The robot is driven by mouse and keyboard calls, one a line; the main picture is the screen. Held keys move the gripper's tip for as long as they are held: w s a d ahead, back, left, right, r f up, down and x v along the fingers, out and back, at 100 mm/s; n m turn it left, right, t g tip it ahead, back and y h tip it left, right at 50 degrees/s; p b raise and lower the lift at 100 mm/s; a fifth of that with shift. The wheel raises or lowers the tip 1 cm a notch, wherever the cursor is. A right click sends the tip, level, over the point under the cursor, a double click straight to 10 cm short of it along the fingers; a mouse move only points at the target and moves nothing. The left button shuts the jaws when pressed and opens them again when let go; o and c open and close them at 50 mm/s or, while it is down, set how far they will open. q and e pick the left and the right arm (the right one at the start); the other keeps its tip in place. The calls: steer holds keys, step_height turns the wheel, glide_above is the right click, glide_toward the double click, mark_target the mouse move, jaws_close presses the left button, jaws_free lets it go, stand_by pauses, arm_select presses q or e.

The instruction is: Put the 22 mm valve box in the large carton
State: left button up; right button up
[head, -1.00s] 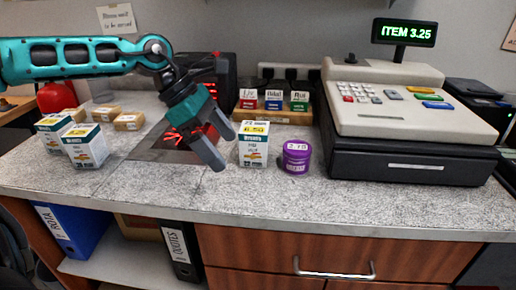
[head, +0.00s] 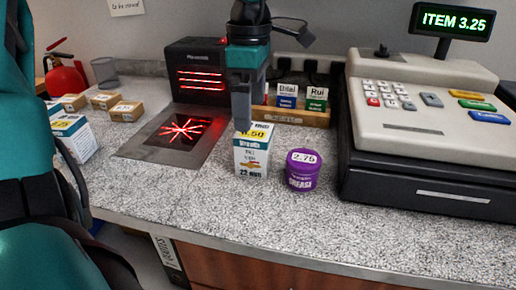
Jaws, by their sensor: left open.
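The 22 mm valve box (head: 253,160) is white with a teal band, a yellow price label and "22 mm" on its front. It stands upright on the grey speckled counter, left of a purple grease tub. My left gripper (head: 243,124) is open and points down at the top of this box, its near finger overlapping the box's upper left edge in the picture. The fingers are seen nearly edge-on, so I cannot tell whether they touch the box. My right gripper is not in view. No large carton shows.
The purple grease tub (head: 303,170) stands close to the box's right. The cash register (head: 420,130) is farther right. The scanner plate (head: 170,135) lies to the left. A wooden card tray (head: 292,115) is behind. Other valve boxes (head: 75,137) stand at left.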

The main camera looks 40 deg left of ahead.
mark_target(254, 145)
arm_select(q)
step_height(254, 145, down, 4)
steer(key=shift+r, duration=0.1)
steer(key=shift+s+d+f+b, duration=0.1)
steer(key=shift+d+f+b, duration=0.15)
steer(key=shift+f, duration=1.15)
steer(key=shift+d+f+b, duration=0.1)
steer(key=shift+d+f, duration=0.1)
steer(key=shift+f, duration=1.15)
steer(key=shift+c, duration=0.2)
steer(key=c, duration=1.2)
steer(key=shift+c, duration=0.9)
steer(key=shift+r, duration=0.15)
